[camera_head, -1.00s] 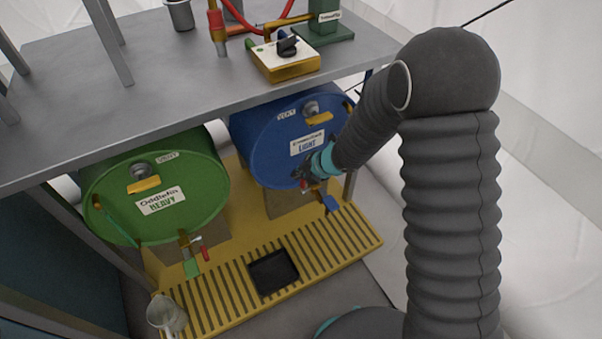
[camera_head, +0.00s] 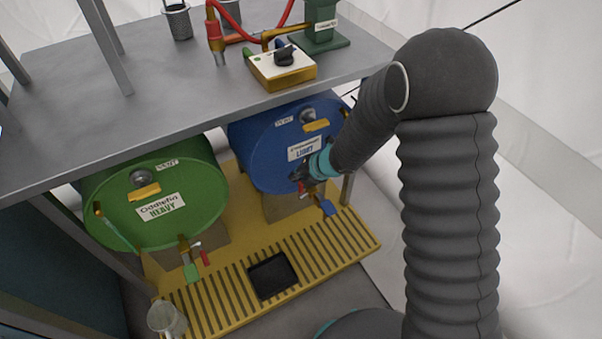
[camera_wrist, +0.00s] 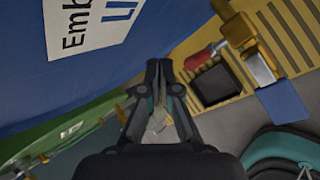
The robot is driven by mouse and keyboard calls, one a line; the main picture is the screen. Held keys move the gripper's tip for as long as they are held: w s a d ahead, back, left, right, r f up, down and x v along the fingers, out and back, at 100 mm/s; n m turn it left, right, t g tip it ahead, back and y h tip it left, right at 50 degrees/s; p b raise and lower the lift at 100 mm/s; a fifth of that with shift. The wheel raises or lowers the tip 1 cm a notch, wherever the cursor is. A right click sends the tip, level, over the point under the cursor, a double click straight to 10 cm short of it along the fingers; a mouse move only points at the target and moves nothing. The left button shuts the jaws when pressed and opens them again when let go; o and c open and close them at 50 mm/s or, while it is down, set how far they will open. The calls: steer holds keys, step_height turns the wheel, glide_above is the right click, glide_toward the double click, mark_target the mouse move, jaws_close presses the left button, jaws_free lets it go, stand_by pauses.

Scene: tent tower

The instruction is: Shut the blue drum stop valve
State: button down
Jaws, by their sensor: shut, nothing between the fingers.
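The blue drum (camera_head: 270,150) lies on its side under the bench, its labelled face towards me; its blue side also fills the upper left of the wrist view (camera_wrist: 60,90). Its stop valve, brass with a red handle (camera_wrist: 207,55), shows at the upper right of the wrist view, with a blue tag (camera_wrist: 284,101) by it. My gripper (camera_head: 300,176) is in front of the lower part of the drum face. In the wrist view my gripper (camera_wrist: 159,68) is shut and empty, apart from the red handle, which lies to its right. In the head view it partly hides the valve.
A green drum (camera_head: 188,210) with its own red-handled valve (camera_head: 204,257) lies to the left. A slatted yellow drip tray (camera_head: 320,247) holds a black pan (camera_head: 271,275). A clear jug (camera_head: 165,318) stands at its left end. The grey bench top (camera_head: 150,90) overhangs both drums.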

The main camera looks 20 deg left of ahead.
steer(key=v, duration=1.1)
steer(key=shift+d+r, duration=0.3)
steer(key=shift+s, duration=0.1)
